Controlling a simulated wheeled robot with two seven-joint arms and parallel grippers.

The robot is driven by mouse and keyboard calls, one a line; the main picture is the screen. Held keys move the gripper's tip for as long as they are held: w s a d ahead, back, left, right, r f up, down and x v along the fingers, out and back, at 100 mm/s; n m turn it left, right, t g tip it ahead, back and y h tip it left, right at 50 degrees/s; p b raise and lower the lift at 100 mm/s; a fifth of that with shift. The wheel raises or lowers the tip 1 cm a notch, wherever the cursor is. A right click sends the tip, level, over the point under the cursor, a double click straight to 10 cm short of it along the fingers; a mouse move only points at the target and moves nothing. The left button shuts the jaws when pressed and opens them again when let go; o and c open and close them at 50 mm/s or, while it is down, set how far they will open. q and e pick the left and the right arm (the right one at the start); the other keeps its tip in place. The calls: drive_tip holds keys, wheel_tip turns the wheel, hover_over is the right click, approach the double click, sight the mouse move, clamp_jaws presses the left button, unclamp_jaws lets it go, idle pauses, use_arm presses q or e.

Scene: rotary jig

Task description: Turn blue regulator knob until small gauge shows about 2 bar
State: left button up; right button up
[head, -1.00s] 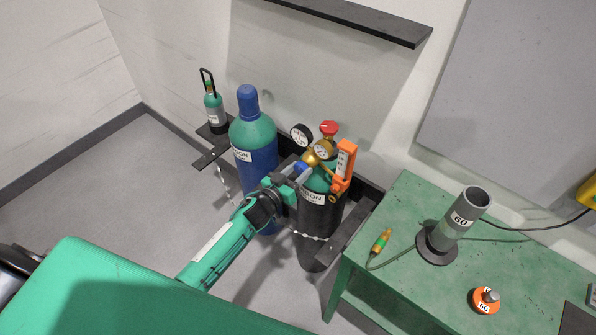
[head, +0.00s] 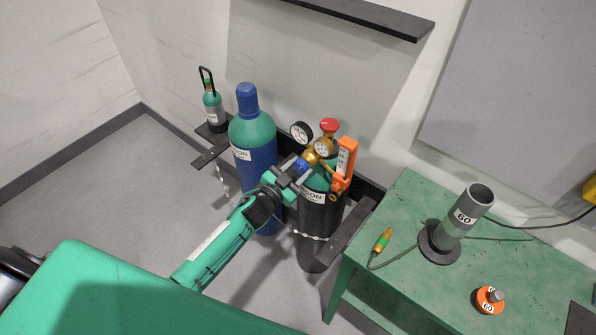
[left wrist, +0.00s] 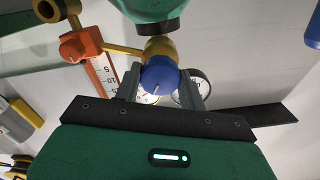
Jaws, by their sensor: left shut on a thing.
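The blue regulator knob (head: 302,166) sits on the brass regulator (head: 312,157) of the black argon cylinder (head: 318,220). My left gripper (head: 298,168) is shut on the knob. In the left wrist view the knob (left wrist: 160,75) sits between the two grey fingers. One round gauge (head: 322,149) is on the brass body and another gauge (head: 301,133) is up and left of it; their readings are too small to tell. In the left wrist view both dials are partly hidden behind the knob and fingers. My right gripper is not in view.
An orange flowmeter (head: 345,162) and a red cap (head: 329,125) are close to the regulator. A blue cylinder (head: 255,165) stands to the left. A green bench (head: 400,215) with a grey tube (head: 465,215) is at the right. A chain (head: 308,237) crosses the argon cylinder.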

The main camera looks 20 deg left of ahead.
use_arm(q)
drive_tip(key=m+b, duration=0.1)
drive_tip(key=m, duration=0.3)
drive_tip(key=shift+f, duration=0.1)
drive_tip(key=shift+m+b, duration=0.6)
drive_tip(key=shift+m, duration=0.7)
drive_tip(key=o, duration=1)
drive_tip(key=shift+s, duration=0.1)
drive_tip(key=shift+b+v, duration=1.9)
drive_tip(key=shift+v, duration=4.95)
